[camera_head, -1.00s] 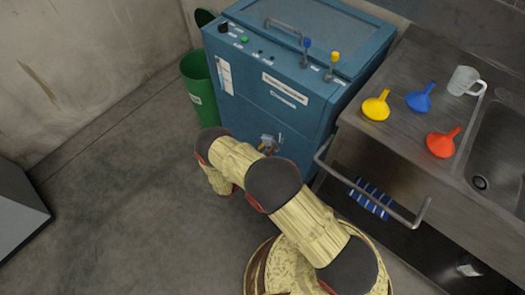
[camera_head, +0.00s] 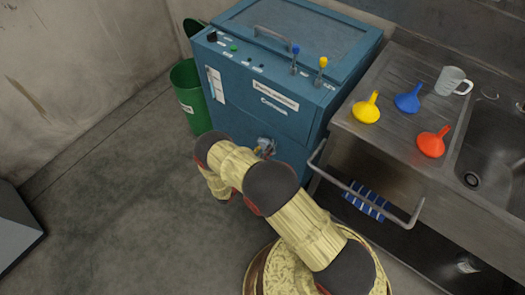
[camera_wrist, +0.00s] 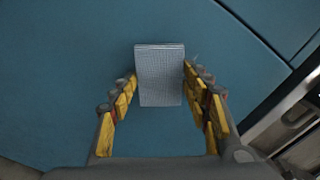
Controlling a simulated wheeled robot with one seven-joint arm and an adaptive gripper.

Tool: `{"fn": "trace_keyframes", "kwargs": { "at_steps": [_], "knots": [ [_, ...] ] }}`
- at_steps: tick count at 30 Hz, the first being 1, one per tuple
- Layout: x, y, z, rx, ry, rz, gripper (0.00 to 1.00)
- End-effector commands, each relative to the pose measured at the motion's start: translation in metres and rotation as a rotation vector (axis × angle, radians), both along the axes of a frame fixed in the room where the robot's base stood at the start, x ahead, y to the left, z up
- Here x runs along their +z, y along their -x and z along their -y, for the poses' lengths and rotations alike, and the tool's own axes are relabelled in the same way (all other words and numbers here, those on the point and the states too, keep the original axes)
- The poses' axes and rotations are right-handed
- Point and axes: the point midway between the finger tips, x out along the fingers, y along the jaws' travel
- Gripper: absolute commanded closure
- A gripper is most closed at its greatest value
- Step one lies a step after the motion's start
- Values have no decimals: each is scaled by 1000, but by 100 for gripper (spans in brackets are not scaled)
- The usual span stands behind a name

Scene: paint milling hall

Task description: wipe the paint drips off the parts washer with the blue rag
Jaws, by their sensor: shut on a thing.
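The parts washer (camera_head: 262,85) is a blue cabinet with a lid, standing against the wall in the head view. Its blue surface (camera_wrist: 70,80) fills most of the wrist view. My gripper (camera_wrist: 160,88) is shut on a pale blue-grey folded cloth (camera_wrist: 160,70) with a fine weave, which looks like the rag. The cloth is in front of the blue surface; I cannot tell whether it touches. I can make out no paint drips.
A steel sink unit (camera_head: 402,125) stands right of the washer, with yellow (camera_head: 367,109), blue (camera_head: 408,98) and red (camera_head: 432,144) funnels and a mug (camera_head: 452,82). A blue-striped towel (camera_head: 364,205) hangs on its projecting rail (camera_head: 400,216). A green bin (camera_head: 188,98) stands left.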

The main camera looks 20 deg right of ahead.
Motion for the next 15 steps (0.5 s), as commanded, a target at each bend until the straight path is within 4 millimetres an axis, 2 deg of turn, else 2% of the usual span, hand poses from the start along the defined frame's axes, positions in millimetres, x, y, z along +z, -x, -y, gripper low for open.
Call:
{"fn": "trace_keyframes", "kwargs": {
  "at_steps": [15],
  "knots": [
    [0,-5,7,0,0,0,73]
  ]
}}
